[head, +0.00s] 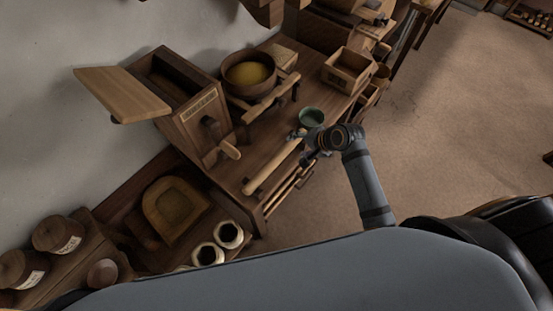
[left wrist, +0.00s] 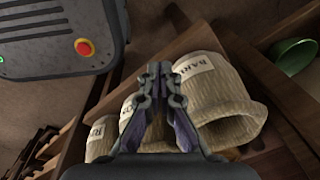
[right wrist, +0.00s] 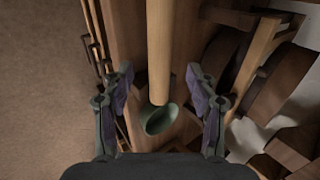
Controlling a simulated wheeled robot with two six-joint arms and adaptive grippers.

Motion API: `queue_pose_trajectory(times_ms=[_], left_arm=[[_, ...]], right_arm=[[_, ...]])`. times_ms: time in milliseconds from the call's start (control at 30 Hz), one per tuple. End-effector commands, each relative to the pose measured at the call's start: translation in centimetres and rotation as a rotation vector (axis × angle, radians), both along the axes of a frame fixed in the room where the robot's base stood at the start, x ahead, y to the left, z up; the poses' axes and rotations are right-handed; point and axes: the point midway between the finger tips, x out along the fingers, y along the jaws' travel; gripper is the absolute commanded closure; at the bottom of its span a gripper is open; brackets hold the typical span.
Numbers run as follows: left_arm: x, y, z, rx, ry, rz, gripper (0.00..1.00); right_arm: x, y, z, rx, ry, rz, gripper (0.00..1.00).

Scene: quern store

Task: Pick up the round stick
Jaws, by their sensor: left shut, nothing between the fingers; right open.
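The round stick (head: 270,168) is a pale wooden rod lying along the front of the wooden bench. It also shows in the right wrist view (right wrist: 158,45), running down from the top edge. My right gripper (head: 306,146) is at the stick's far end, beside the green cup. In the right wrist view my right gripper (right wrist: 160,84) is open, with the stick's end in the gap between its fingers and no visible grip on it. My left gripper (left wrist: 160,68) is shut and empty, in front of woven sacks in the left wrist view; it is not visible in the head view.
A green cup (head: 312,117) stands just past the stick's end. A lidded wooden box (head: 190,115), a bowl of yellow grain (head: 248,92) and an open crate (head: 348,70) stand on the bench. Labelled sacks (head: 208,253) are at the near end.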

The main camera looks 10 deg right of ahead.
Motion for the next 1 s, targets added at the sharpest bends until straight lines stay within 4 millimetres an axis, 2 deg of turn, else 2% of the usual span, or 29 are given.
queue_pose_trajectory(times_ms=[233,500,767,1000], left_arm=[[0.1,0.0,0.1,0.0,-0.002,0.0,1.0],[0.2,-0.2,0.4,-0.002,-0.003,0.001,1.0],[0.3,-0.2,0.3,-0.002,-0.004,0.0,1.0],[0.3,-0.2,0.3,-0.002,-0.004,0.0,1.0]], right_arm=[[0.6,0.5,-0.9,0.001,0.001,0.0,0.42],[2.5,2.0,-4.4,-0.001,-0.001,0.0,0.42],[2.6,2.2,-4.7,-0.002,0.0,0.001,0.42],[2.6,2.1,-4.7,-0.002,0.0,0.001,0.75]])
